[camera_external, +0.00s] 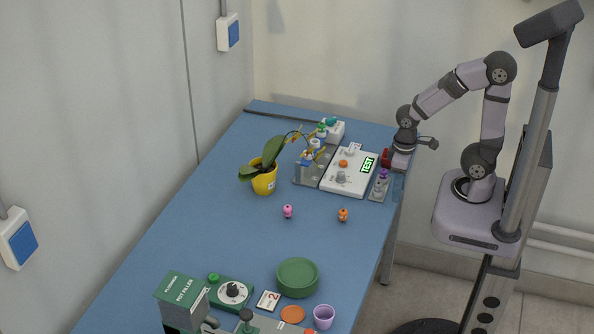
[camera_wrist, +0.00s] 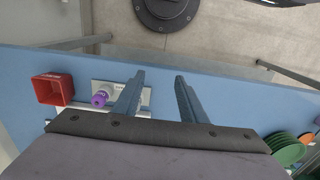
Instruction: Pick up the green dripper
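I cannot surely pick out the green dripper. A small green-topped piece (camera_external: 321,130) stands at the grey stand by the orchid, partly hidden by its stems and leaves. A green round piece (camera_external: 213,277) sits on the green device near the front. Small pink (camera_external: 287,211) and orange (camera_external: 343,214) pieces of similar size stand apart on open table.
The orchid in a yellow pot (camera_external: 264,183) leans over the stand. A white panel reading TEST (camera_external: 349,181), a purple-topped bottle (camera_external: 381,184) and a red box (camera_wrist: 52,89) are near my gripper. A green bowl (camera_external: 297,278) and purple cup (camera_external: 324,317) are in front. Mid-table is mostly clear.

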